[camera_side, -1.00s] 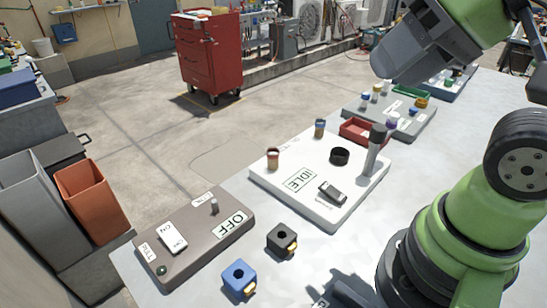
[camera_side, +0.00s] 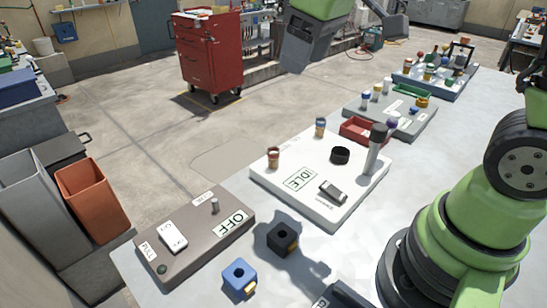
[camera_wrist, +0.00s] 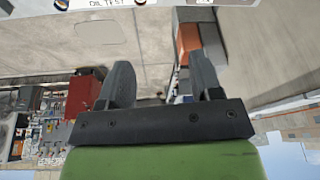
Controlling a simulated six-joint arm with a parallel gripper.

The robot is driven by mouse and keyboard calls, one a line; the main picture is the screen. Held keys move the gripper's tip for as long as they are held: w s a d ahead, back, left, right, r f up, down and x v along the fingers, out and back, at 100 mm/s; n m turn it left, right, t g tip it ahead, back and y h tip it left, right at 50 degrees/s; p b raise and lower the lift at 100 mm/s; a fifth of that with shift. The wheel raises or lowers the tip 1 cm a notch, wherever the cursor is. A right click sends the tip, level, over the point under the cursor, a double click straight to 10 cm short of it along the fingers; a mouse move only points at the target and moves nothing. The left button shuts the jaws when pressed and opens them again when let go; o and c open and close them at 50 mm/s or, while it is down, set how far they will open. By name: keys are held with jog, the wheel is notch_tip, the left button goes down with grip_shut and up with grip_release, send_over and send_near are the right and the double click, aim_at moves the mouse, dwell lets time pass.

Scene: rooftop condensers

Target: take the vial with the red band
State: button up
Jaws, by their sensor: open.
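In the side view, a small vial with a reddish-brown band (camera_side: 273,157) stands upright near the left corner of the white board (camera_side: 255,177). A second vial with a blue top and an orange-brown body (camera_side: 320,127) stands at the board's back edge. The bands are too small to read surely. My gripper (camera_side: 295,68) is high up at the top of the side view, well above and apart from both vials. In the wrist view, the two fingers of my gripper (camera_wrist: 161,80) are spread with nothing between them.
A black ring (camera_side: 340,156), a grey upright post (camera_side: 376,150) and a dark block (camera_side: 333,192) are on the white board. A red tray (camera_side: 362,130) and a grey board (camera_side: 408,122) with several vials lie behind. Black (camera_side: 283,240) and blue (camera_side: 239,277) cubes stand in front.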

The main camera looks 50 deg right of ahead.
jog(key=w+d+f+n+g, duration=0.2)
jog(key=w+f+n+g, duration=0.15)
jog(key=w+f, duration=0.55)
jog(key=n, duration=0.2)
send_over(273, 149)
jog(key=shift+h, duration=0.4)
jog(key=f, duration=0.8)
jog(key=shift+w+f, duration=0.2)
jog(key=shift+f, duration=0.15)
jog(key=shift+s+d+f, duration=0.1)
jog(key=shift+f, duration=1.4)
jog(key=shift+s+f, duration=0.1)
jog(key=shift+f, duration=1.35)
jog(key=c, duration=1)
